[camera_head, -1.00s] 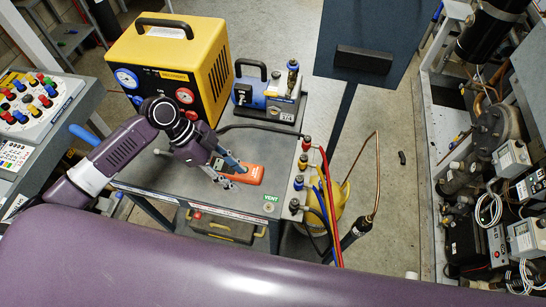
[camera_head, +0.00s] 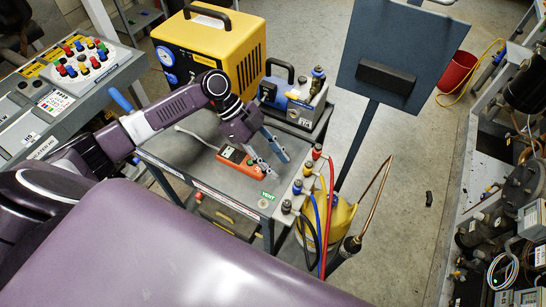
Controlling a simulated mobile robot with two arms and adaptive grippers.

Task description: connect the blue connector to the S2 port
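My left gripper (camera_head: 277,167) hangs over the right part of the grey cart top, to the right of an orange handheld device (camera_head: 241,160). Its two fingers are apart, with nothing visible between them. A row of hose fittings stands along the cart's right edge, just right of the fingertips. A blue fitting (camera_head: 297,187) in that row may be the blue connector; I cannot tell for sure. A blue hose (camera_head: 317,215) hangs below the row. I cannot make out an S2 label. My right gripper is not in view.
A yellow machine (camera_head: 213,52) and a blue pump (camera_head: 290,98) stand behind on the cart. A dark panel on a post (camera_head: 390,75) rises at right. Red hoses (camera_head: 329,205) and a yellow cylinder (camera_head: 335,222) are beside the cart. The rack (camera_head: 515,205) is far right.

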